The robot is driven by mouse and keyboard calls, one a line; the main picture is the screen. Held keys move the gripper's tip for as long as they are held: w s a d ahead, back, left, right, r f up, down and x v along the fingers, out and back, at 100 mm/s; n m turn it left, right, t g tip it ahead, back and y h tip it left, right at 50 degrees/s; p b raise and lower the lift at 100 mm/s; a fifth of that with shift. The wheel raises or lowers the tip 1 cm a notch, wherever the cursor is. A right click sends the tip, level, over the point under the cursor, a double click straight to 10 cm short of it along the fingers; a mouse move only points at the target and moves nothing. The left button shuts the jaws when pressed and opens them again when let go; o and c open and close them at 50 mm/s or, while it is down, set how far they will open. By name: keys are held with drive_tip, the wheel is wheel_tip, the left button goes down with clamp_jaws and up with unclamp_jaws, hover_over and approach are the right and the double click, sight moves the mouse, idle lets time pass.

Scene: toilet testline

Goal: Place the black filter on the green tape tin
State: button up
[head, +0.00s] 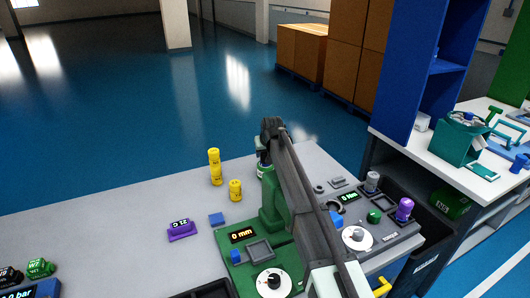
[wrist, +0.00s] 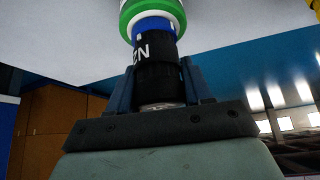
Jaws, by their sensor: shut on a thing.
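My gripper (wrist: 158,82) is shut on the black filter (wrist: 154,52), a dark cylinder with pale lettering, with one finger on each side of it. Just beyond the filter's far end are a blue band and the green tape tin (wrist: 134,12), a round green piece with a white face, cut off by the top edge of the wrist view. I cannot tell whether filter and tin touch. In the head view, the black filter (head: 262,156) hangs upright below my arm's end, and a small green and white part of the tin (head: 262,173) shows under it, partly hidden by the green device.
Two yellow cylinders (head: 215,167) (head: 235,190) stand to the left. A green gauge device (head: 272,203) stands close by. The grey table is clear at the back left.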

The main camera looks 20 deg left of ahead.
drive_tip(key=o, duration=1.1)
drive_tip(key=shift+c, duration=0.2)
drive_tip(key=shift+r, duration=0.1)
drive_tip(key=v, duration=1.2)
